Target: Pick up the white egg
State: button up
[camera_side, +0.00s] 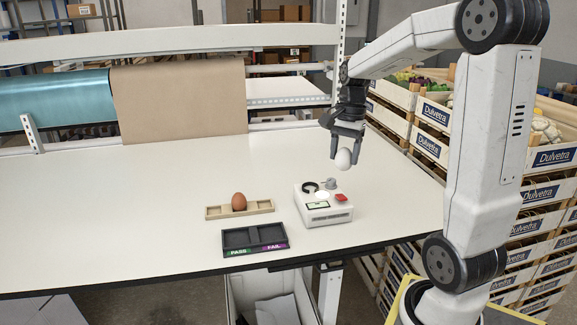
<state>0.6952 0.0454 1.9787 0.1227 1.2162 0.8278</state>
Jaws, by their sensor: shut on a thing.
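The white egg (343,160) is held up in the air between the fingertips of my gripper (345,150). My gripper is shut on it and points downward. The egg hangs above the back right part of a small white device (328,213), apart from it. The inner contact of the fingers on the egg is too small to see in full.
A brown egg (239,201) sits in a beige tray (264,207) left of the device. A dark tray (231,253) marked PASS and FAIL stands at the table's front edge. Stacked produce crates (432,113) stand at the right. The table's left side (100,220) is clear.

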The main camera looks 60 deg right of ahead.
jog(key=shift+s+a+r, duration=0.15)
jog(key=shift+s+a, duration=0.05)
jog(key=shift+s, duration=0.15)
dwell(0.6)
jog(key=shift+w+a+f, duration=0.25)
jog(key=shift+w+f, duration=0.1)
jog(key=shift+w, duration=0.15)
jog(key=w+a+f+m+t, duration=0.1)
jog(key=w+a+f+m, duration=0.8)
jog(key=w, duration=0.3)
jog(key=shift+w+a+f+h, duration=0.35)
jog(key=shift+a+f, duration=0.25)
jog(key=shift+a, duration=0.3)
jog(key=shift+f, duration=0.1)
jog(key=shift+f, duration=2.7)
